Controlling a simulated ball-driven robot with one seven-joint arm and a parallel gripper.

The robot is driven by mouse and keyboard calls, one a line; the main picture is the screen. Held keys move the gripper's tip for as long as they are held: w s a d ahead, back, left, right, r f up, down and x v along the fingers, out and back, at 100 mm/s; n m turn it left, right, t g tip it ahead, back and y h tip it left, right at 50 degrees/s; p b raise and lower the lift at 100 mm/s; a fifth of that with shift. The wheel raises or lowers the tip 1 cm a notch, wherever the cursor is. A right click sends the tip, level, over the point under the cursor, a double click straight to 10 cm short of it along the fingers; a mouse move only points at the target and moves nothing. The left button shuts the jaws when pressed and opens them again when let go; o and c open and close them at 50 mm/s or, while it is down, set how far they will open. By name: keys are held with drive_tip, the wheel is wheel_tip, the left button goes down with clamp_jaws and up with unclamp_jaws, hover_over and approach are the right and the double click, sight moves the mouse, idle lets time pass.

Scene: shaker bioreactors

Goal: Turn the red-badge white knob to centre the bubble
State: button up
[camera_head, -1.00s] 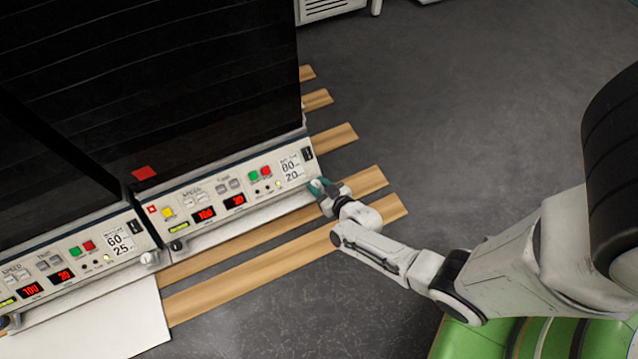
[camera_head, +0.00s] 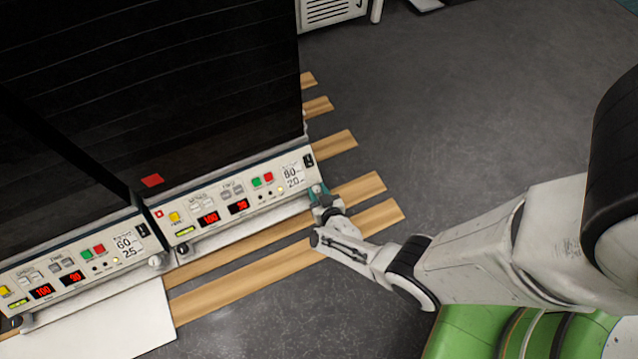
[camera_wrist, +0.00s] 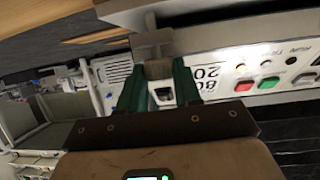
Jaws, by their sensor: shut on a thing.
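In the wrist view, my gripper's green fingers (camera_wrist: 160,88) are shut on a white part (camera_wrist: 162,97) at that corner, which I take for the knob. A yellow-green level vial (camera_head: 186,231) shows on the panel's lower left; its bubble is too small to make out. A black knob (camera_head: 181,249) is below it.
A second shaker panel (camera_head: 75,262) adjoins at the left, with its own white knob (camera_head: 155,261). Wooden slats (camera_head: 250,275) lie under and beside the units. A white sheet (camera_head: 105,325) lies at the lower left. The grey floor (camera_head: 440,120) to the right is open.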

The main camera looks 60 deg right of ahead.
drive_tip(key=shift+w+a+m+g+h, duration=0.15)
drive_tip(key=shift+m+g+h, duration=0.55)
drive_tip(key=shift+m+h, duration=0.15)
drive_tip(key=shift+m+g+h, duration=0.75)
drive_tip(key=shift+m+g, duration=0.35)
drive_tip(key=shift+m, duration=0.05)
drive_tip(key=shift+m+b, duration=0.3)
drive_tip(key=o, duration=1)
drive_tip(key=shift+o, duration=0.2)
drive_tip(key=shift+w, duration=0.1)
